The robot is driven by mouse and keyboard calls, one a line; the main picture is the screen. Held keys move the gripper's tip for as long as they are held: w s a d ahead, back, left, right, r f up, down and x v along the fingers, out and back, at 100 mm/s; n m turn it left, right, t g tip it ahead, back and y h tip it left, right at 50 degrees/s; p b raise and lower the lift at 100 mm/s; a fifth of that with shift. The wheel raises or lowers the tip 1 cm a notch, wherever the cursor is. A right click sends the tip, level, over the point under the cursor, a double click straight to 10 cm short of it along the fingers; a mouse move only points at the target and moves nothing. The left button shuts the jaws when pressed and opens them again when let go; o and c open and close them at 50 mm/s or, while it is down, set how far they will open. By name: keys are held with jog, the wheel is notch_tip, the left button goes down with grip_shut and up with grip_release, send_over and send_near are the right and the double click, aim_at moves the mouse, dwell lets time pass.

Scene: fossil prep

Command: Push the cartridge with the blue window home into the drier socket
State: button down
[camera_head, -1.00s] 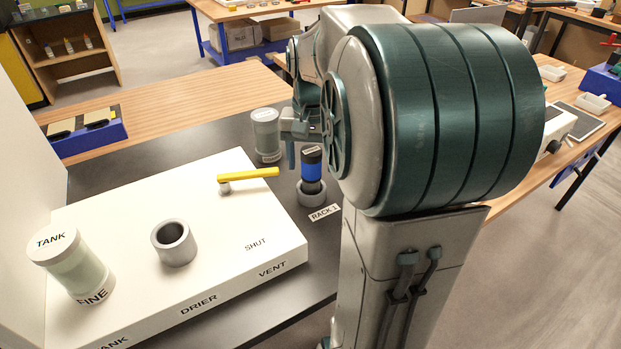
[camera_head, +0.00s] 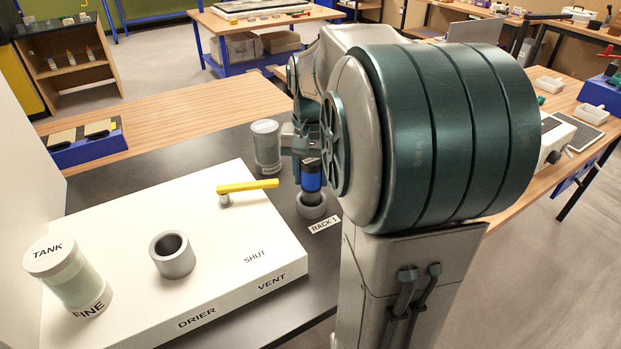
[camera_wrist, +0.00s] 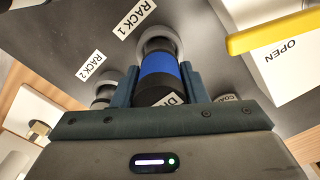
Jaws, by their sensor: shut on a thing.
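The cartridge with the blue window (camera_head: 311,178) stands upright in the grey rack 1 ring (camera_head: 311,206), behind the white panel's right edge. My gripper (camera_head: 307,165) is over it from above, partly hidden by my arm. In the wrist view my gripper (camera_wrist: 160,85) has its two fingers on either side of the blue cartridge (camera_wrist: 158,68), shut on it near its dark cap. The cartridge's lower end is in the ring (camera_wrist: 160,40). The drier socket (camera_head: 172,254), a grey open ring, is empty on the white panel (camera_head: 215,290).
Another pale canister (camera_head: 266,147) stands behind my gripper.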

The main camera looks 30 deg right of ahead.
aim_at(311, 160)
jog(key=shift+r, duration=0.35)
jog(key=shift+r+p, duration=2.45)
jog(key=shift+r, duration=0.4)
jog(key=shift+r+p, duration=2)
jog(key=shift+r, duration=0.45)
